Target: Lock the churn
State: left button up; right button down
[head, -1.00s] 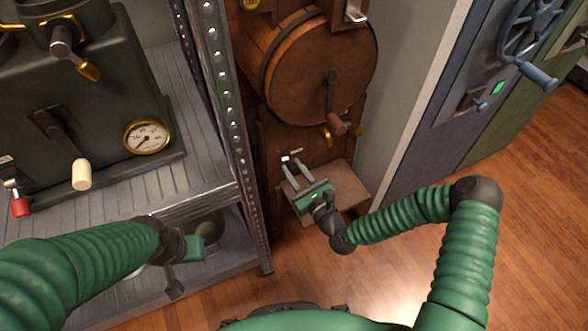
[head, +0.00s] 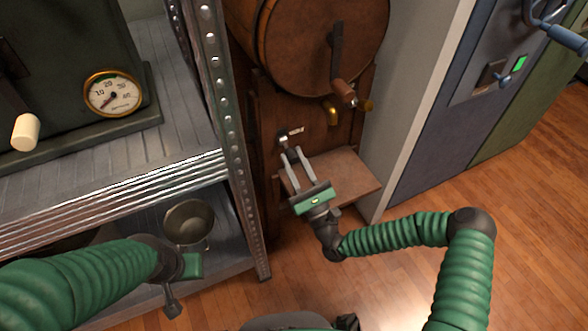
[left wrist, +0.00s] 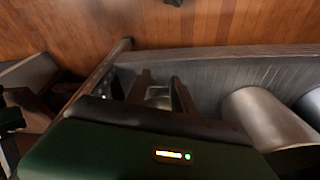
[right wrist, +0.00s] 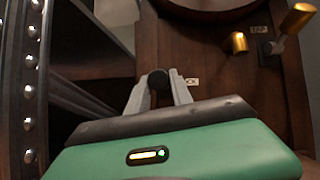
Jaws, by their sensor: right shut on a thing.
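The churn (head: 310,50) is a brown wooden barrel on a wooden stand, with a crank (head: 342,80) on its round front; its top is cut off in the head view. My right gripper (head: 288,150) is at the stand's front below the barrel, shut on a small dark knob (right wrist: 159,79) beside a small white label (head: 296,131). The knob shows between the fingertips in the right wrist view. My left gripper (left wrist: 162,88) is open, its fingers apart, low by the shelf at the left, away from the churn.
A metal shelf (head: 140,180) stands left of the churn, with a dark machine and gauge (head: 112,93) on it and a metal pot (head: 188,222) below. A brass tap (head: 331,114) and a wooden ledge (head: 345,175) are on the stand. A blue cabinet (head: 430,150) is at right.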

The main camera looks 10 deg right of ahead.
pick_arm(q)
jog(key=shift+b+x, duration=0.45)
jog(key=shift+x, duration=0.4)
jog(key=shift+s, duration=0.2)
jog(key=shift+c, duration=0.5)
jog(key=w+d+r, duration=0.1)
jog(key=d, duration=0.1)
jog(key=w+d+r, duration=0.1)
jog(key=w+d, duration=0.1)
jog(key=w+d+r, duration=0.1)
jog(key=d, duration=0.2)
jog(key=shift+w+r, duration=0.1)
jog(key=shift+w, duration=0.15)
grip_shut()
jog(key=w+d+r, duration=0.2)
jog(key=d+r, duration=0.2)
jog(key=d, duration=0.4)
jog(key=w+d+r, duration=0.3)
jog(key=d+r, duration=0.2)
jog(key=d, duration=0.3)
jog(key=w+d+r+n+t, duration=0.2)
jog(key=w+r+n, duration=0.1)
jog(key=w+r, duration=0.75)
jog(key=x, duration=0.7)
jog(key=shift+s+d+f+h, duration=0.2)
jog(key=shift+s+f+h, duration=0.05)
jog(key=shift+f+h, duration=0.05)
